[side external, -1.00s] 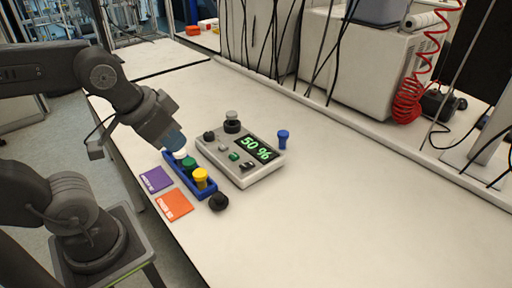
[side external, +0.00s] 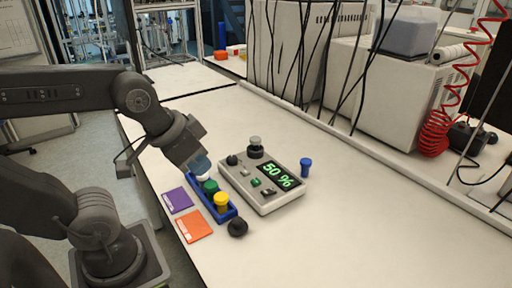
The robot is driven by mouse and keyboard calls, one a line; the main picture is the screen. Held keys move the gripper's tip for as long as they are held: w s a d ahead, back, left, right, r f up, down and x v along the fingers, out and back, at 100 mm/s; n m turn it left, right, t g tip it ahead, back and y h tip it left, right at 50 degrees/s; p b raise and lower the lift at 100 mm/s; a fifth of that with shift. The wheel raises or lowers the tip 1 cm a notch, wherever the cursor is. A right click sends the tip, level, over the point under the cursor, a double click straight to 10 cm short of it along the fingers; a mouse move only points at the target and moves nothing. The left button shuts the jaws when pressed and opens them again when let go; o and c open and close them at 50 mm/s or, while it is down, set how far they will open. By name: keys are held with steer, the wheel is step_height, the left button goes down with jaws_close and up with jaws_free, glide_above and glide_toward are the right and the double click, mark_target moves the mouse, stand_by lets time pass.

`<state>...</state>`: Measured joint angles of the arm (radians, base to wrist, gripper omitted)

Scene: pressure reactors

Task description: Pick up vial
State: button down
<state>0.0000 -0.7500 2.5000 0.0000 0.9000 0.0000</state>
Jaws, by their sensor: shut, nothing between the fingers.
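A blue rack (side external: 230,214) stands on the table and holds a yellow-capped vial (side external: 221,200), a green-capped vial (side external: 210,187) and a white-capped vial (side external: 203,177). My gripper (side external: 200,164) points down just above the white cap and partly hides the rack's far end. It is shut and empty; whether it touches the cap I cannot tell. A blue vial (side external: 305,166) stands alone behind the reactor device. A black-capped item (side external: 237,228) sits by the rack's near end.
The grey reactor device (side external: 268,205) reads "50 %" and has a clear-topped black piece (side external: 256,148) on it. Purple (side external: 177,200) and orange (side external: 194,226) cards lie left of the rack. The table's right side is clear. Cables hang along the back.

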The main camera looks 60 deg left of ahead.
stand_by(0.4)
steer(key=c, duration=0.6)
jaws_free()
steer(key=w+a+r+n+g, duration=0.1)
steer(key=w+a+r+n, duration=0.1)
steer(key=w+r+n, duration=0.3)
steer(key=n+g+y, duration=0.2)
steer(key=n+g, duration=0.3)
steer(key=n, duration=1.3)
glide_above(256, 139)
steer(key=d, duration=0.2)
step_height(256, 139, down, 9)
steer(key=shift+m, duration=0.3)
steer(key=f, duration=0.5)
steer(key=a+f, duration=0.1)
steer(key=f, duration=0.1)
steer(key=shift+w+f, duration=0.15)
steer(key=shift+f, duration=0.25)
steer(key=shift+a+f, duration=0.25)
steer(key=shift+f, duration=0.65)
steer(key=shift+a+f, duration=0.2)
steer(key=shift+f, duration=0.7)
steer(key=shift+a+f, duration=0.25)
steer(key=shift+f, duration=0.65)
